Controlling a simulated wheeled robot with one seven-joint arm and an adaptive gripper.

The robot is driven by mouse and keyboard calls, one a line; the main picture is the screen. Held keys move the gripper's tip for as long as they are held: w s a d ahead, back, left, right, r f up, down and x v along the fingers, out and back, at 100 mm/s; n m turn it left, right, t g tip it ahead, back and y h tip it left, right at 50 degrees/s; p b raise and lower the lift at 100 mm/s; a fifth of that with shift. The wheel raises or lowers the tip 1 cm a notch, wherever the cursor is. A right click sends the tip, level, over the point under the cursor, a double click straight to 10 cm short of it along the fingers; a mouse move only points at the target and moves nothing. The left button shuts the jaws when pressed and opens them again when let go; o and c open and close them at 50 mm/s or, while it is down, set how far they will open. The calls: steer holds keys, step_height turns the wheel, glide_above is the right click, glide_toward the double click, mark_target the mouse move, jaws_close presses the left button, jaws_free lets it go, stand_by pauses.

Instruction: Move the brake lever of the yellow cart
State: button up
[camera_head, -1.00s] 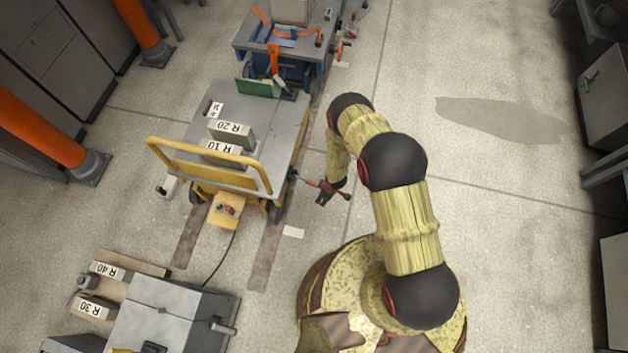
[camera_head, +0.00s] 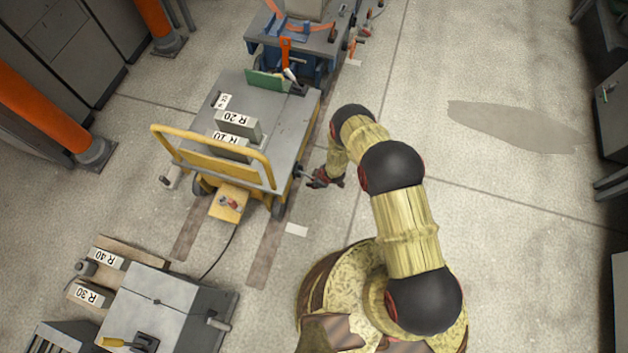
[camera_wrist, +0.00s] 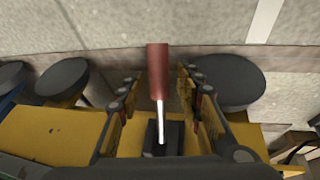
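The yellow cart (camera_head: 215,165) has a grey top and a yellow push handle, and stands left of my arm. Its brake lever sticks out from the cart's right side; in the wrist view the lever (camera_wrist: 158,70) has a dark red grip, a thin metal rod and a black bracket at its base. My gripper (camera_head: 326,178) is beside the cart at this lever and hides much of it in the head view. In the wrist view my gripper (camera_wrist: 157,95) is open, with one finger on each side of the lever and visible gaps to both.
Blocks R 10 (camera_head: 230,148) and R 20 (camera_head: 240,124) lie on the cart top. Black wheels (camera_wrist: 228,80) flank the gripper in the wrist view. A blue cart (camera_head: 300,45) stands behind. A grey box (camera_head: 165,310) is at the lower left. The right floor is clear.

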steer(key=shift+c, duration=1.2)
jaws_close()
